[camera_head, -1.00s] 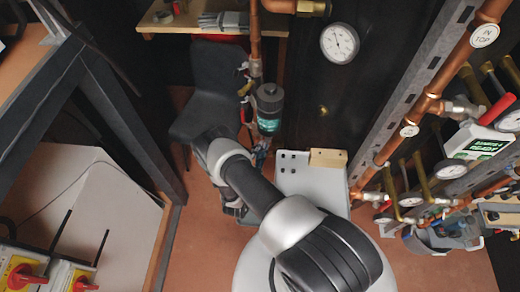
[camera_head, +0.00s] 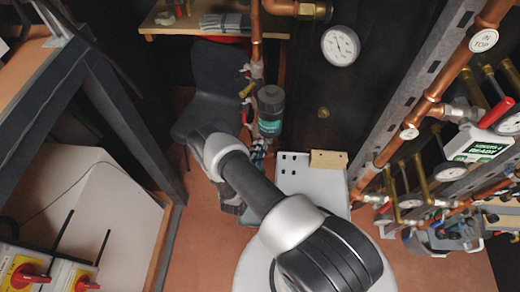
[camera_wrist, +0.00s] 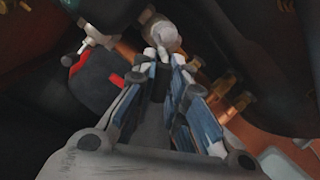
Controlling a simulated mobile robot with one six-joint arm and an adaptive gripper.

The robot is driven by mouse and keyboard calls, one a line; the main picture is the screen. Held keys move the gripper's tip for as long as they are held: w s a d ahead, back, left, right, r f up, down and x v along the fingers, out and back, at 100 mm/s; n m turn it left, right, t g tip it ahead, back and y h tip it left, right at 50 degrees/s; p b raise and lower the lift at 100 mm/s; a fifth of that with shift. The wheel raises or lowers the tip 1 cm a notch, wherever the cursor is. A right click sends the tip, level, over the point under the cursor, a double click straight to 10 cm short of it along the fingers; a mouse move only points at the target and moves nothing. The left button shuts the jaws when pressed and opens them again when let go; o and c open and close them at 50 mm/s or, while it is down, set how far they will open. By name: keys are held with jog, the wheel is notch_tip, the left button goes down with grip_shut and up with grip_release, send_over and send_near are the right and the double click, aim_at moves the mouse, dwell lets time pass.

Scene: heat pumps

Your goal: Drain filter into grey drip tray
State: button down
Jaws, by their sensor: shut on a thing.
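The filter (camera_head: 270,112) is a dark upright cylinder with a teal label, fixed beside the copper pipe in the head view. My gripper (camera_head: 258,150) is just below it, partly hidden by my arm. In the wrist view, my gripper (camera_wrist: 163,62) has its blue-sided fingers close together at a small pale grey fitting (camera_wrist: 165,37), and it is shut on this fitting. The dark teal body at the top of the wrist view seems to be the filter's underside (camera_wrist: 105,12). I cannot make out the grey drip tray for certain.
A copper pipe (camera_head: 256,45) runs down beside the filter, with a red-handled valve (camera_head: 246,90). A dark chair (camera_head: 215,80) stands behind my arm. A round gauge (camera_head: 340,46) is on the dark panel.

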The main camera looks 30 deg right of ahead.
jog(key=shift+w+a+r+m+y+p, duration=0.1)
jog(key=shift+r+m+y+p, duration=0.15)
jog(key=shift+m, duration=0.35)
jog(key=shift+w+a+r+m+y+p, duration=0.1)
jog(key=shift+r+m+y+p, duration=0.1)
jog(key=shift+r+m, duration=0.3)
jog(key=shift+a+r+m+y+p, duration=0.1)
jog(key=shift+r+m+y+p, duration=0.2)
jog(key=shift+m, duration=0.5)
jog(key=shift+r+m+y+p, duration=0.15)
jog(key=shift+m+p, duration=0.2)
jog(key=shift+m, duration=0.45)
jog(key=c, duration=1.6)
grip_release()
